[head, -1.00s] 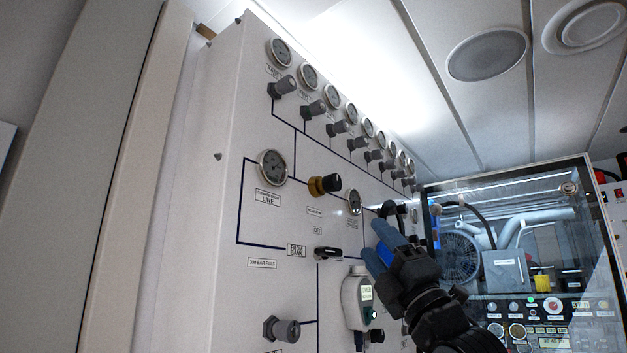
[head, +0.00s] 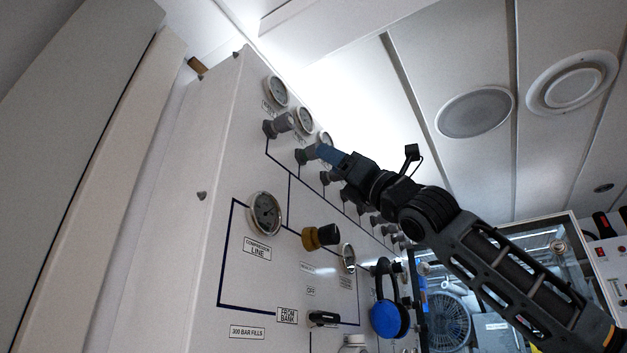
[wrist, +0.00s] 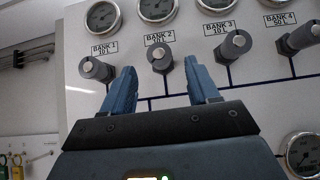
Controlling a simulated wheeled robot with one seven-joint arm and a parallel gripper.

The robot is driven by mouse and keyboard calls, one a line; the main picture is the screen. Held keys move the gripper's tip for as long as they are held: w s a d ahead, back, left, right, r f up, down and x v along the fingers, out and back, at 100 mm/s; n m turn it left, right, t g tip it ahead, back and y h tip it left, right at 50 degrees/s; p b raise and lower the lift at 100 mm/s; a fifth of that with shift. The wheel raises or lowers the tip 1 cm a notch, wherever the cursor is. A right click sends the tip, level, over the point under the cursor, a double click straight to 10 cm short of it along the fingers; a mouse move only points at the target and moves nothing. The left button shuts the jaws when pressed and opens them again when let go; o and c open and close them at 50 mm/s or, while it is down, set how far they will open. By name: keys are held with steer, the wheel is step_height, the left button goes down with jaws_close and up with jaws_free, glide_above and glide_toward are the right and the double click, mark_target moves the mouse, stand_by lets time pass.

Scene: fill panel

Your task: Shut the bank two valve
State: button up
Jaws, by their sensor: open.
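The bank two valve, a grey knob on a dark stem, shows in the wrist view (wrist: 162,60) under the label "BANK 2" and a gauge. In the head view its base (head: 306,156) is second in the upper row, and its knob is partly covered by my fingers. My gripper (wrist: 159,70) is open, with one blue finger on each side of the knob in the picture. In the head view my gripper (head: 328,153) is at this valve. I cannot tell whether the fingers touch it.
The bank 1 valve (wrist: 95,69) is close on the left and the bank 3 valve (wrist: 235,45) close on the right. Gauges line the panel above. Below are a brass-based black knob (head: 321,237), a compressor gauge (head: 265,213) and blue headphones (head: 387,310).

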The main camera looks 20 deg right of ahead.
mark_target(315, 157)
steer(key=p+x, duration=0.2)
steer(key=x, duration=0.4)
steer(key=shift+w+a+r, duration=0.15)
steer(key=shift+r, duration=0.15)
steer(key=c, duration=1)
steer(key=shift+f+m+t+h, duration=0.1)
steer(key=shift+m+t+h, duration=0.2)
steer(key=shift+m+h, duration=0.15)
